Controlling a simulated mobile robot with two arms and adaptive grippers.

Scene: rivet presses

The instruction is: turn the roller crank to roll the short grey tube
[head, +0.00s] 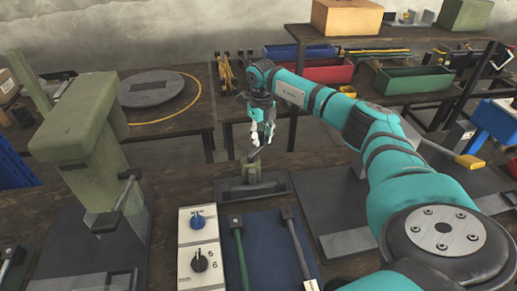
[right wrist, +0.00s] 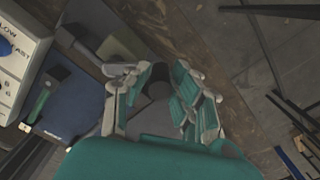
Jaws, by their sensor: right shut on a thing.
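A small green machine (head: 252,172), apparently the roller, stands on a dark base plate at the back edge of the near bench. My right gripper (head: 262,136) reaches down from above and is just over this machine. In the right wrist view my right gripper (right wrist: 160,98) has its fingers closed around a dark round grip (right wrist: 158,84), which appears to be the crank handle. I cannot pick out the short grey tube; the gripper and machine may hide it. My left gripper is not in view.
A control box with knobs (head: 199,248) and a blue mat (head: 270,250) with hammers lie in front of the machine. A green press (head: 85,150) stands at left. Behind a gap, another bench carries a round grey plate (head: 148,88) and bins (head: 413,80).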

